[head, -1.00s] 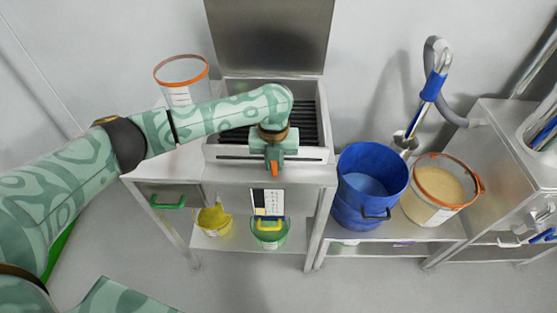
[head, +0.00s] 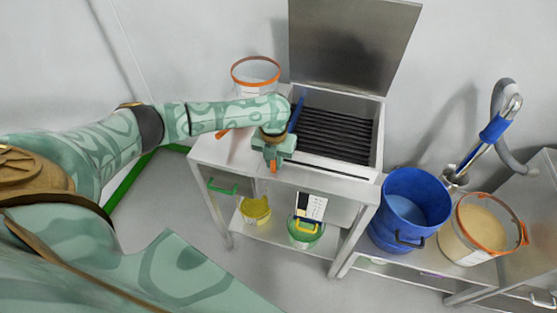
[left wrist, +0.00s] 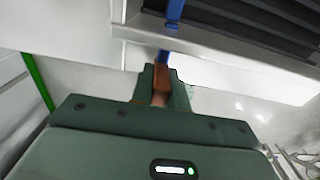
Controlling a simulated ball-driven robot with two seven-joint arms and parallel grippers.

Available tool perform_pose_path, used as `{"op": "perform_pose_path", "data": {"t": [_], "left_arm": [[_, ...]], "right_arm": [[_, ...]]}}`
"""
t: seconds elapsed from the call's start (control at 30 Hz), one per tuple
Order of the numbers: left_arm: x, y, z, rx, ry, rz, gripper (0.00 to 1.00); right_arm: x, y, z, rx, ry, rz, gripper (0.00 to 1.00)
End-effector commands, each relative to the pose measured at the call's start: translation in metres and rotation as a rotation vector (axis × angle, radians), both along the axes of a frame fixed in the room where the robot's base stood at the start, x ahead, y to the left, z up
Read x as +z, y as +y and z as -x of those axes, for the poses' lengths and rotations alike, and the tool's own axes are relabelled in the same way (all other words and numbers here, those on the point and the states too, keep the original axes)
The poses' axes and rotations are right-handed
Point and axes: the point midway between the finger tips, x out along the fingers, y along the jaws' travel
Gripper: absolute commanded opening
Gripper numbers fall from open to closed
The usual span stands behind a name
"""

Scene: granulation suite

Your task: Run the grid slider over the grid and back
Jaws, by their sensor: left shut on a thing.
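The grid slider (head: 297,113) is a thin blue bar lying along the left end of the black slatted grid (head: 337,135). The grid sits in an open metal box with its lid raised behind. My right gripper is not in view.
A clear orange-rimmed tub (head: 255,75) stands behind my left forearm. A blue bucket (head: 420,185) and a tub of pale powder (head: 480,228) stand to the right. The raised lid (head: 350,40) bounds the back. The grid right of the slider is clear.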

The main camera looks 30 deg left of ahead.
Motion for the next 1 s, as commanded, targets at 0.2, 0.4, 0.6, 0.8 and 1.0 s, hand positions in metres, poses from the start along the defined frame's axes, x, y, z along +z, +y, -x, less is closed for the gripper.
{"op": "perform_pose_path", "data": {"t": [0.2, 0.4, 0.6, 0.8, 1.0], "left_arm": [[0.0, 0.0, 0.0, -0.001, 0.0, 0.0, 0.3], [0.0, -0.001, 0.0, 0.0, 0.0, 0.0, 0.38], [0.007, 0.0, -0.001, 0.0, -0.002, 0.0, 0.38], [0.049, 0.0, -0.001, -0.001, -0.006, -0.001, 0.38], [0.106, 0.0, -0.001, -0.001, -0.005, 0.001, 0.38]], "right_arm": [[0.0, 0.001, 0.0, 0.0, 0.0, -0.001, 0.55], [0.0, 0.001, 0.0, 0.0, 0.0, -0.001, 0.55], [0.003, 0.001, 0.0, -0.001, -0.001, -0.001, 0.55], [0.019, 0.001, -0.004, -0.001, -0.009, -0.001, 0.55], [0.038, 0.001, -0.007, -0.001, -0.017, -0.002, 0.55]]}}
